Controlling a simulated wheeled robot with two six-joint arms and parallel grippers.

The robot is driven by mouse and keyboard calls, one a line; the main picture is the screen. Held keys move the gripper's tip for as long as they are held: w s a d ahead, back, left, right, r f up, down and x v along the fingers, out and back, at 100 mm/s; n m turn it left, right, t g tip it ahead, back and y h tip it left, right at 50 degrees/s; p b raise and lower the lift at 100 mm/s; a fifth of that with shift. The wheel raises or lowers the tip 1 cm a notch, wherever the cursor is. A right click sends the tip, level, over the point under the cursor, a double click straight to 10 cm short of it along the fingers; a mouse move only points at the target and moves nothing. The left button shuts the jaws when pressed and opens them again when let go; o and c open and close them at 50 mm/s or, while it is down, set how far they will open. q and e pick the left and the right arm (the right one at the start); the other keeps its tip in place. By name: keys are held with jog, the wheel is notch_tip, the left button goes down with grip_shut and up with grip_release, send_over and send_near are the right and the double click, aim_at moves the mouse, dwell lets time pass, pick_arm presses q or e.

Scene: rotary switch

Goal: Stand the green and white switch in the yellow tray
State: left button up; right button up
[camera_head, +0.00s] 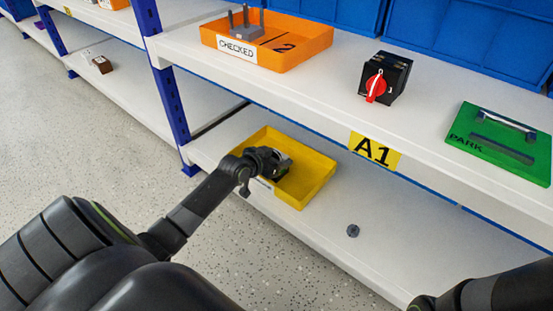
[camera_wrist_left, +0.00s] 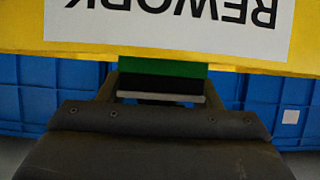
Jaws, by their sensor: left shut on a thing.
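The yellow tray (camera_head: 310,186) sits on the lower shelf. In the left wrist view its wall (camera_wrist_left: 25,25) bears an upside-down REWORK label. My left gripper (camera_head: 277,163) is over the tray's inside and is shut on the green and white switch (camera_head: 285,168). In the left wrist view the switch (camera_wrist_left: 160,68) shows between the fingers as green, black and pale bands, close to the tray's edge. Much of the switch is hidden by the gripper. I cannot tell whether it touches the tray floor. My right gripper is out of view.
On the upper shelf stand an orange CHECKED tray (camera_head: 308,52), a black switch with a red knob (camera_head: 385,78) and a green PARK board (camera_head: 470,145). A small dark nut-like piece (camera_head: 353,230) lies on the lower shelf, otherwise clear there. A blue post (camera_head: 170,100) is left of the tray.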

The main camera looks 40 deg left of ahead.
pick_arm(q)
jog(key=shift+f, duration=0.1)
jog(key=o, duration=1.1)
